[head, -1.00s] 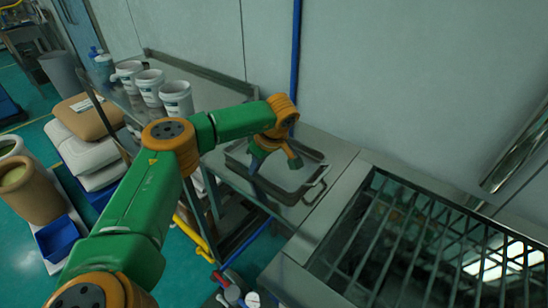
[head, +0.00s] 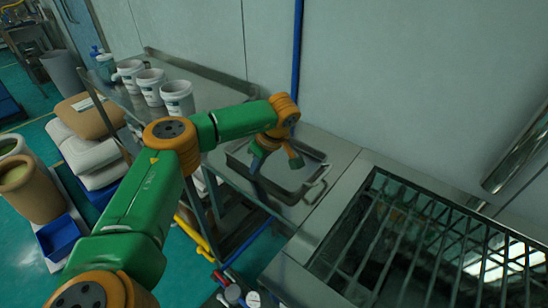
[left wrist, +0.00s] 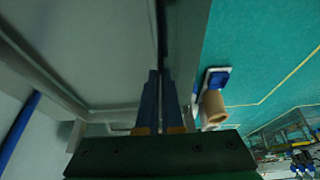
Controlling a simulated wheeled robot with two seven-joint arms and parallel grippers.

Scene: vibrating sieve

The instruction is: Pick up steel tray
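The steel tray (head: 300,186), a shallow rectangular pan with a loop handle at its right end, sits on the steel table at the middle of the head view. Its inside (left wrist: 85,50) fills much of the left wrist view. My left gripper (head: 256,168) is at the tray's near left side, pointing down. In the left wrist view its two blue fingers (left wrist: 160,78) are close together, with the tray's dark rim running between them. They look shut on the rim, though the contact itself is hidden. My right gripper is not in view.
White buckets (head: 151,87) stand on the table behind and left of my arm. A metal grate (head: 425,240) lies to the tray's right. A wall with a blue pipe (head: 297,50) is close behind. Sacks (head: 85,145) and tubs stand on the floor at left.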

